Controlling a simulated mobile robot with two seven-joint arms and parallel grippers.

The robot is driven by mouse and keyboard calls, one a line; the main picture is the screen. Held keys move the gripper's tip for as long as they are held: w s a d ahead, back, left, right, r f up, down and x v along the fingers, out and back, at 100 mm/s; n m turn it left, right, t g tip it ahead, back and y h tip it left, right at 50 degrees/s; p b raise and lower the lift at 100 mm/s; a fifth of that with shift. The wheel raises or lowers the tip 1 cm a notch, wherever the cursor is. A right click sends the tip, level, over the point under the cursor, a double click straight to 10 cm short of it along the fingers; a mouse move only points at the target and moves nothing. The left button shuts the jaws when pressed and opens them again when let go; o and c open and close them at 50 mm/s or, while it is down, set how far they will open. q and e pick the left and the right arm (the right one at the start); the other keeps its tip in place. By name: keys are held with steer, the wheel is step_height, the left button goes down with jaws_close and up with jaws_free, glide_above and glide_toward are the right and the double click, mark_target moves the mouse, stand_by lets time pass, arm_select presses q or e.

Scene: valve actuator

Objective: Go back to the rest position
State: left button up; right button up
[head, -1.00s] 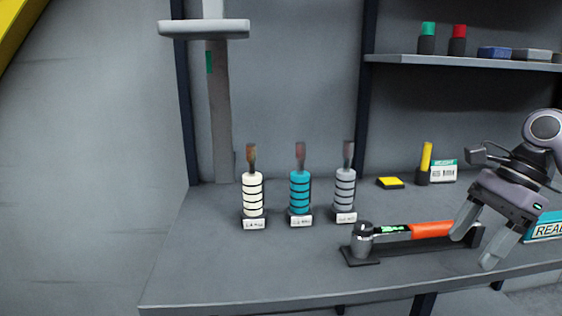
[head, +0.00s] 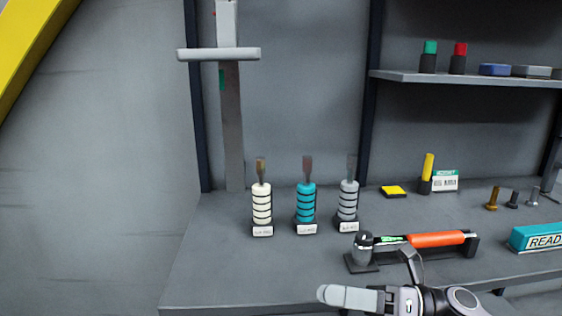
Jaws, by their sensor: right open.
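My right gripper (head: 370,278) is at the bottom of the head view, low and in front of the bench's front edge. Its two fingers are spread apart and nothing is between them. One finger points left and the other points up, just in front of the orange-handled hammer-like tool (head: 436,239) in the picture. The tool lies on its black stand (head: 362,263), apart from my gripper as far as I can tell. My left gripper is not in view.
The grey bench (head: 230,282) holds white (head: 261,204), teal (head: 306,203) and grey (head: 348,201) ringed handles, a yellow block (head: 393,191), several bolts (head: 492,199) and a teal READ sign (head: 540,239). A shelf (head: 465,79) is above. The bench's left front is clear.

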steer(key=s+d+f+m+t+h+p, duration=0.15)
steer(key=f+m+t+h, duration=0.3)
steer(key=m, duration=0.55)
steer(key=d+f+m+t+h+p, duration=0.1)
steer(key=d+f+m+t+h, duration=0.3)
steer(key=m, duration=0.6)
steer(key=s+d+f+m+t+h+p, duration=0.1)
steer(key=f+m+t+h, duration=0.2)
steer(key=m+t, duration=0.5)
steer(key=s+d+f+m+g+h+p, duration=0.1)
steer(key=s+d+f+m+g+h, duration=0.1)
steer(key=s+f+m+g, duration=0.2)
steer(key=s+d+f+m+g+h+p, duration=0.1)
steer(key=s+d+f+m+g+h, duration=0.1)
steer(key=s+f+m, duration=0.7)
steer(key=shift+s+d+g+h, duration=0.45)
steer(key=shift+g+h, duration=0.3)
steer(key=shift+g, duration=0.3)
